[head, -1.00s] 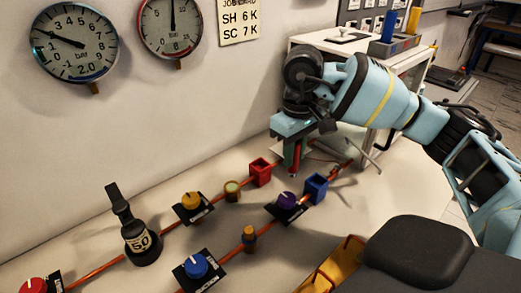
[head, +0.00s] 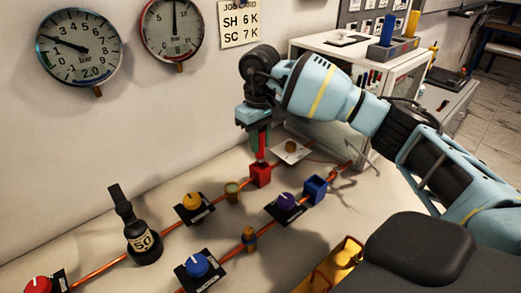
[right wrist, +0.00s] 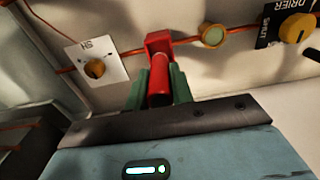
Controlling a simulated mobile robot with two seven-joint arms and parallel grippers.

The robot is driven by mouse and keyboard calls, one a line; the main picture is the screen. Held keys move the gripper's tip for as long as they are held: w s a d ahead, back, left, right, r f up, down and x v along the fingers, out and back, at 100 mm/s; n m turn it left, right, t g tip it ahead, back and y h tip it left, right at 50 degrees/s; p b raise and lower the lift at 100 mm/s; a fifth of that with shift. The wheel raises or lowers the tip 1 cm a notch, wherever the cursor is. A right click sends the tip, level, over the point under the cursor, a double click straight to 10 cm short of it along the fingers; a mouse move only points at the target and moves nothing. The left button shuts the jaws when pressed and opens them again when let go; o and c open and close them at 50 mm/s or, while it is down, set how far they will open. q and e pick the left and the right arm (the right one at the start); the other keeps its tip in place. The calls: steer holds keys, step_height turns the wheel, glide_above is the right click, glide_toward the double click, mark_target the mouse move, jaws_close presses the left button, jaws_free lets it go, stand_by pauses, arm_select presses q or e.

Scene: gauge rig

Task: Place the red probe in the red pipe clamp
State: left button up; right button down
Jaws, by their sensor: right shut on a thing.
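The red pipe clamp (head: 260,177) is a small square block on the rear copper pipe; it also shows in the right wrist view (right wrist: 158,41). My right gripper (head: 261,148) is directly above it, pointing down. Its green fingers are shut on the red probe (right wrist: 159,88), which reaches down to the clamp's open top. The probe's lower end lines up with the clamp in both views; I cannot tell how far it is inside. The fingers hide part of the probe in the head view. My left gripper is not in view.
A blue clamp (head: 315,189) and a purple knob (head: 286,201) sit on the front pipe. A yellow knob (head: 191,202) and a brass fitting (head: 233,191) are left of the red clamp. A white cabinet (head: 345,60) is behind my right arm.

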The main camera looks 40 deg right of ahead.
mark_target(260, 160)
steer(key=shift+f, duration=1.7)
steer(key=shift+f, duration=0.15)
steer(key=c, duration=1.2)
jaws_free()
step_height(260, 160, up, 12)
steer(key=shift+r, duration=0.15)
